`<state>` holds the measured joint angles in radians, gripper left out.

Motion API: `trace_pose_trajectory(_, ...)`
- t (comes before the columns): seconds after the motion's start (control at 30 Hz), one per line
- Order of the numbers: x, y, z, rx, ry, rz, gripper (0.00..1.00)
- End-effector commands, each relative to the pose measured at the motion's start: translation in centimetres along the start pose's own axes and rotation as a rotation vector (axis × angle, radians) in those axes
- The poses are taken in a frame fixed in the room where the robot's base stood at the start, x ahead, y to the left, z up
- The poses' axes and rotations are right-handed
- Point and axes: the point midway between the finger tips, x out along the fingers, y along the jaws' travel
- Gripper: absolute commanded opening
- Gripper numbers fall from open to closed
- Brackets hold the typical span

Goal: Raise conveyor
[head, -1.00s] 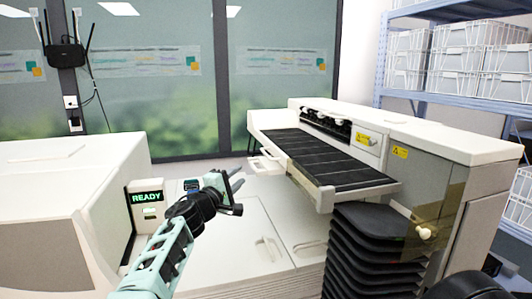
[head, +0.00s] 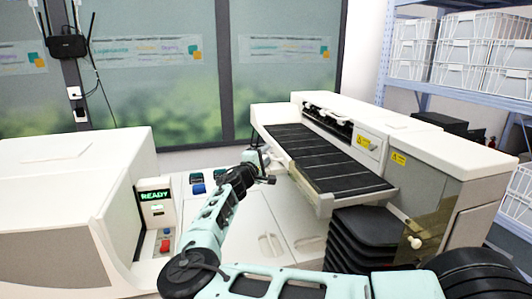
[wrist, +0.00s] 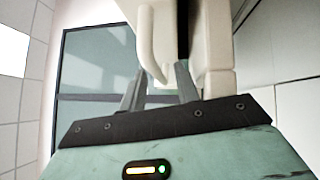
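The conveyor (head: 322,156) is a black ribbed belt in a cream frame, sloping along the side of the cream printer (head: 430,150). My gripper (head: 262,160) is at the conveyor's left side, by its far half. In the wrist view my two grey fingers (wrist: 160,82) stand apart, pointing up toward a cream curved handle (wrist: 150,50) and the cream body beside it. The handle's lower end shows close to the gap between the fingertips; I cannot tell if they touch it. In the head view my gripper covers the handle.
A cream unit with a green READY display (head: 154,196) stands at the left. Black stacked trays (head: 362,228) sit under the conveyor's near end. A cream cabinet (head: 272,235) lies below my arm.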

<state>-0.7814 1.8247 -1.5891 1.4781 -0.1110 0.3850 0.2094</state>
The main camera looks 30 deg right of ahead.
Motion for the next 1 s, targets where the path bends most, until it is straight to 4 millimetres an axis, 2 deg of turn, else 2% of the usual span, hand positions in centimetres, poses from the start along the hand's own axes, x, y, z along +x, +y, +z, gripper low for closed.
trace_pose_trajectory(0.23, 0.1, 0.0, 0.0, 0.000, 0.000, 0.000, 0.32)
trace_pose_trajectory(0.27, 0.1, 0.0, 0.0, 0.000, 0.000, 0.000, 0.26)
trace_pose_trajectory(0.3, 0.1, 0.0, 0.0, 0.000, 0.000, 0.000, 0.15)
trace_pose_trajectory(0.37, 0.0, 0.0, 0.0, 0.000, 0.000, 0.000, 0.00)
trace_pose_trajectory(0.63, 0.1, 0.1, -0.1, 0.005, 0.000, -0.004, 0.00)
trace_pose_trajectory(1.0, 0.5, 1.4, -0.7, 0.032, 0.001, -0.028, 0.00)
